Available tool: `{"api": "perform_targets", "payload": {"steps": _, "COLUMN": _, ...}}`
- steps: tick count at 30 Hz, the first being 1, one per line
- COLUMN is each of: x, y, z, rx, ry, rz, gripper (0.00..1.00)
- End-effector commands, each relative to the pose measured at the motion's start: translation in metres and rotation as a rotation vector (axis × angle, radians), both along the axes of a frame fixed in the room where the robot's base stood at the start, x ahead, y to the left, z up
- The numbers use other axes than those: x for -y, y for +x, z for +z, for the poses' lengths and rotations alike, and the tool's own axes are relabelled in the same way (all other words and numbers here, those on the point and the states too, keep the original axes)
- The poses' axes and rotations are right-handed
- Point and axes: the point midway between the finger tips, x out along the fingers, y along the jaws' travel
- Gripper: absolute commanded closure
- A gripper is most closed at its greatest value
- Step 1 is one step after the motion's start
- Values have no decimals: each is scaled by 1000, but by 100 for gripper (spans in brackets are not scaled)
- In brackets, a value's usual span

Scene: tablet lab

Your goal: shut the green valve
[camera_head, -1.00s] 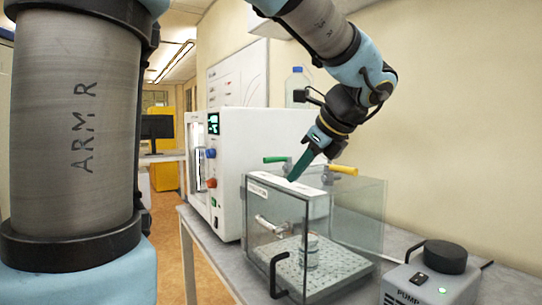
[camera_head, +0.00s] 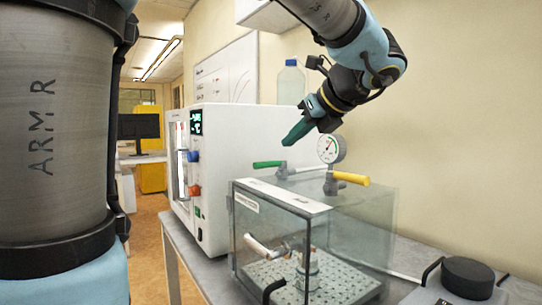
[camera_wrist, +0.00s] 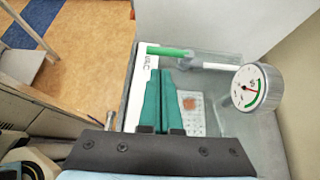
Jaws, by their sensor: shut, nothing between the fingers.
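The green valve handle (camera_head: 267,164) is on top of the clear chamber (camera_head: 350,240), at its back left, and points left in the head view. In the wrist view, the green handle (camera_wrist: 172,51) lies crosswise just beyond my fingertips. My gripper (camera_head: 287,144) is shut and empty, with its teal fingers pointing down and left. It hangs above the green handle's valve in the head view, apparently clear of it. In the wrist view, my gripper (camera_wrist: 161,72) shows both fingers side by side.
A yellow handle (camera_head: 350,179) and a round gauge (camera_head: 331,149) stand right of the green handle. A white instrument (camera_head: 225,150) is behind on the left, with a bottle (camera_head: 291,82) beyond. A pump (camera_head: 468,278) sits at the front right. The wall is close behind.

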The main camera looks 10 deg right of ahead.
Motion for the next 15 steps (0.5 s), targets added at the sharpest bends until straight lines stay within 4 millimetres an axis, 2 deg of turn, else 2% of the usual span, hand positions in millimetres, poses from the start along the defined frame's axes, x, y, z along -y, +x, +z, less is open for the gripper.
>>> {"api": "perform_targets", "payload": {"steps": 9, "x": -25, "y": 48, "z": -34, "rx": -3, "ry": 4, "rz": 3, "gripper": 100}}
{"api": "perform_targets", "payload": {"steps": 15, "x": -33, "y": 65, "z": -48, "rx": -2, "ry": 2, "rz": 2, "gripper": 100}}
